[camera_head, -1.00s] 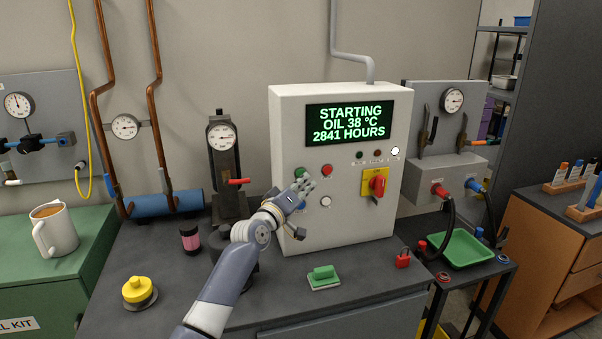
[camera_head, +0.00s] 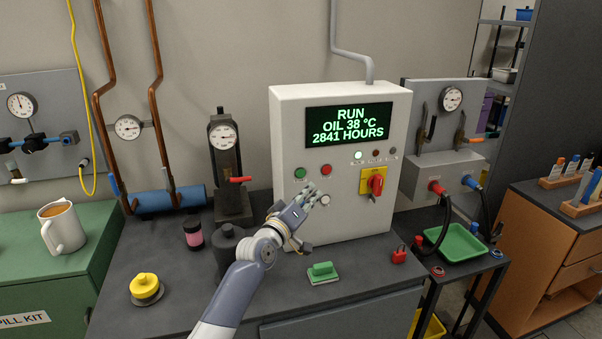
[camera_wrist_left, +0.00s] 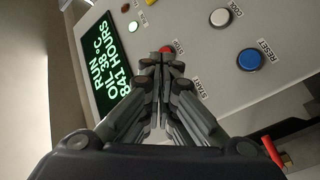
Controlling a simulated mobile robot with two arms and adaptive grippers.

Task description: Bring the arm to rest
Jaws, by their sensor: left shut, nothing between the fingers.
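My left gripper (camera_head: 312,194) is shut and empty in front of the white control cabinet (camera_head: 289,120). In the head view it is below the green button (camera_head: 299,173) and red button (camera_head: 327,170), left of a white button (camera_head: 325,200). In the left wrist view the shut fingers (camera_wrist_left: 163,62) point at the panel face and hide the start button. The red stop button (camera_wrist_left: 166,49) shows just past the fingertips, with the blue reset button (camera_wrist_left: 252,59) to the right. I cannot tell the exact gap to the panel. My right gripper is not in view.
The cabinet screen (camera_head: 350,125) reads RUN, OIL 38 °C, 2841 HOURS. A red rotary switch (camera_head: 376,184) is on the cabinet's right.

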